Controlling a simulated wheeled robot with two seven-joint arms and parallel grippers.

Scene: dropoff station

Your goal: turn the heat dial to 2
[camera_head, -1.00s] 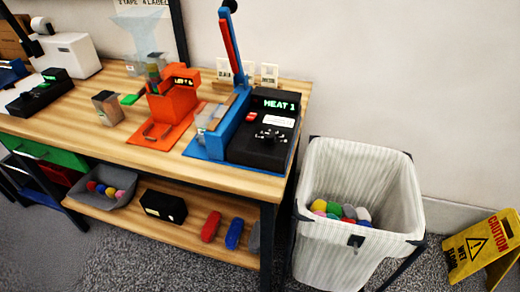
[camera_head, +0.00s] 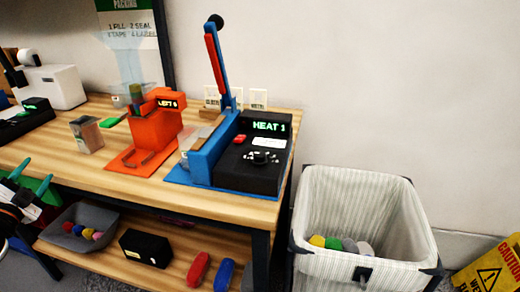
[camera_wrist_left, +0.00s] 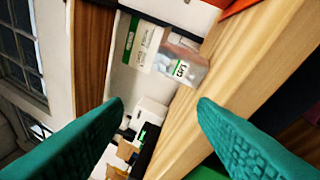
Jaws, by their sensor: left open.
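The black heat sealer (camera_head: 250,175) stands on a blue base at the right end of the wooden bench. Its display (camera_head: 268,126) reads "HEAT 1" in green. The heat dial (camera_head: 261,157) is a small dark knob on the sealer's top, with pale marks around it. The sealer's blue and red lever (camera_head: 218,65) is raised. My left gripper (camera_head: 34,177) is at the left edge of the head view, in front of the bench and far from the dial. Its teal fingers are apart and empty in the left wrist view (camera_wrist_left: 160,103). My right gripper is not in view.
An orange device (camera_head: 155,130) stands left of the sealer, with a clear-sided box (camera_head: 86,134) farther left. The lower shelf holds a grey bin (camera_head: 70,246), a black box (camera_head: 146,248) and other items. A striped hamper (camera_head: 350,200) stands right of the bench.

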